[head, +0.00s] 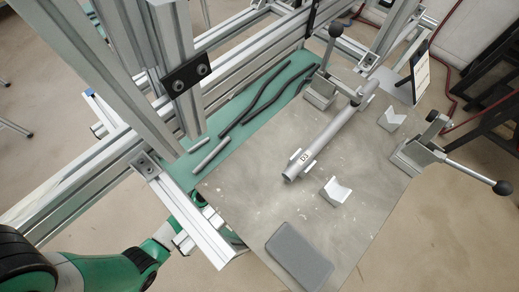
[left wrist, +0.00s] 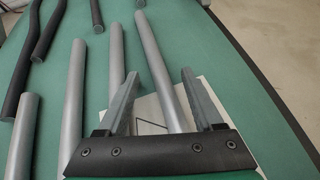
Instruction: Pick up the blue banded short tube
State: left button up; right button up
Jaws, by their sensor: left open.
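Several plain grey tubes lie side by side on a green surface in the left wrist view. One grey tube (left wrist: 158,62) runs between the fingers of my left gripper (left wrist: 159,74). The fingers are open, one on each side of it, and I cannot tell whether they touch it. I see no blue band on the visible parts of these tubes; their lower ends are hidden or cut off. In the head view, two short grey tubes (head: 210,154) lie on the green mat (head: 185,174). My left gripper is hidden there behind the frame. My right gripper is not in view.
Black bent tubes (head: 262,92) lie on the mat's far part. A long tube marked D3 (head: 325,140) rests on the metal plate (head: 240,185) near toggle clamps (head: 420,145). A dark grey pad (head: 299,257) lies at the front. Aluminium frame posts (head: 135,75) stand at left.

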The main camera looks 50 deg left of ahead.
pick_arm(q)
jog(key=shift+w+d+f, duration=0.1)
jog(key=shift+w+f, duration=0.15)
jog(key=shift+w, duration=0.25)
jog(key=shift+s, duration=0.1)
jog(key=shift+c, duration=0.4)
grip_shut()
jog(key=shift+r, duration=0.15)
jog(key=shift+r+p, duration=0.3)
jog(key=shift+p, duration=0.1)
jog(key=r+p, duration=0.4)
jog(key=shift+s+r, duration=0.15)
jog(key=shift+s, duration=0.25)
jog(key=a+p+v, duration=0.1)
jog(key=p+v, duration=0.5)
jog(key=v, duration=0.9)
jog(key=shift+r, duration=0.25)
